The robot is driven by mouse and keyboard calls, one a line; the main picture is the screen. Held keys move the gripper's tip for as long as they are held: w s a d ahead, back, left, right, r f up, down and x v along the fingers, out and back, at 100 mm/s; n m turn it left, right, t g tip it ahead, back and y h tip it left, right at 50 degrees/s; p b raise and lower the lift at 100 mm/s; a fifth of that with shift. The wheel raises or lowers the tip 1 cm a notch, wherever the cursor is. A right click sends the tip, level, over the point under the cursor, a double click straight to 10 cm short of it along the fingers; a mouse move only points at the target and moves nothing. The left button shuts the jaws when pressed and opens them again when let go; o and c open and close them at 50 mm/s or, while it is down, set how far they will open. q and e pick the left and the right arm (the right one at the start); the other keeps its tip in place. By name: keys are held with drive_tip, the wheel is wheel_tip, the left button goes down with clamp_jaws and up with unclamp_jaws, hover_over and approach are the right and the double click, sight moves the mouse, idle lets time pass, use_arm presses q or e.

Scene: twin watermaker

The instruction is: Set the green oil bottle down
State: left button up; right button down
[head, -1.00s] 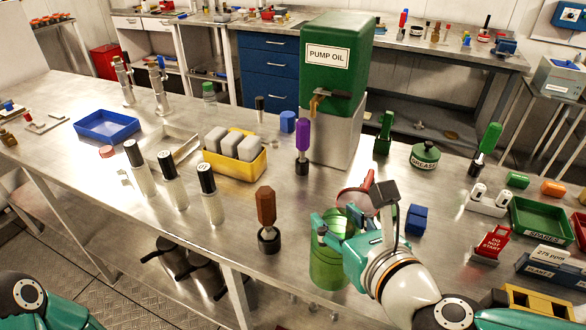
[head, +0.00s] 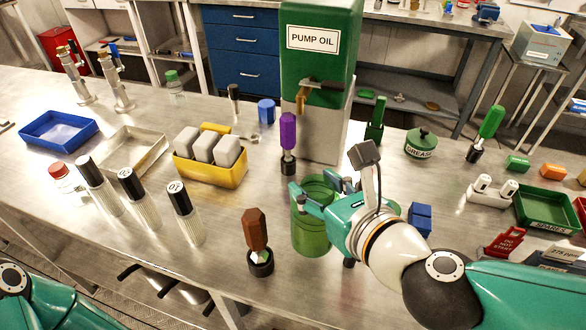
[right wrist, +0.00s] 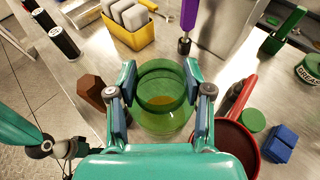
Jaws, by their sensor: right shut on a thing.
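The green oil bottle (head: 312,235) is a wide see-through green jar, upright, near the front middle of the bench. My right gripper (head: 325,200) is shut on it, fingers on either side of its upper part. In the right wrist view the bottle (right wrist: 163,100) sits between the two finger pads, with yellow-brown showing low inside. I cannot tell whether its base touches the bench. Teal parts at the left of the right wrist view may be my left gripper (right wrist: 52,148); its jaws cannot be made out.
A brown-handled tool (head: 256,240) stands left of the bottle, a purple-handled one (head: 288,140) behind it. A red pan (right wrist: 232,140) and a blue block (right wrist: 279,143) lie to the right. The yellow bin (head: 212,172) and pump oil tank (head: 318,70) stand farther back.

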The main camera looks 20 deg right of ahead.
sight(300, 112)
drive_tip(key=shift+w+d+r+p, duration=0.1)
drive_tip(key=shift+w+r+p, duration=0.15)
drive_tip(key=shift+w+p, duration=0.3)
drive_tip(key=shift+w+d+p, duration=0.1)
drive_tip(key=shift+w+p, duration=0.55)
drive_tip(key=shift+w, duration=0.2)
drive_tip(key=w+d, duration=0.1)
drive_tip(key=w, duration=0.4)
drive_tip(key=w+d+p, duration=0.1)
drive_tip(key=w, duration=0.4)
drive_tip(key=w+d+p, duration=0.1)
drive_tip(key=w, duration=0.4)
drive_tip(key=shift+w+f, duration=0.2)
drive_tip(key=shift+s+a+f, duration=0.1)
drive_tip(key=shift+s+f, duration=0.1)
drive_tip(key=shift+f, duration=0.55)
